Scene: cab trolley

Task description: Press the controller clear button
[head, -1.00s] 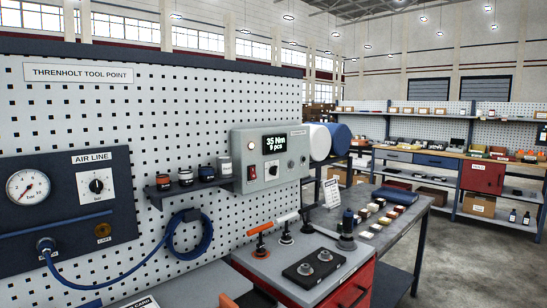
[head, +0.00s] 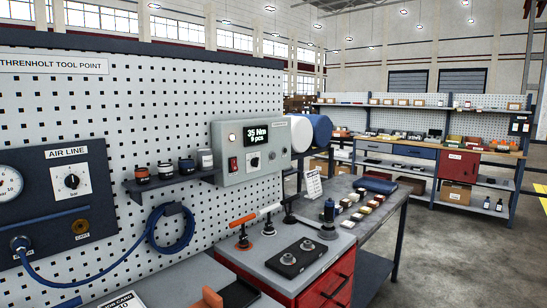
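The controller (head: 249,152) is a grey box on the perforated panel, near the middle of the head view. Its dark display (head: 255,134) reads "35 Nm" and "9 pcs". Below the display are a red switch (head: 233,165) and a dark knob on a white plate (head: 254,160). A round light (head: 232,138) sits at its upper left. Small round buttons (head: 272,156) show on its right part; their labels are too small to read, so I cannot tell which is the clear button. Neither of my grippers is in view.
A shelf (head: 172,183) with several small jars juts out left of the controller. Below stands a red cabinet (head: 318,292) with upright tools on its grey top. A blue hose (head: 172,248) hangs from the panel. Open floor (head: 440,255) lies at the right.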

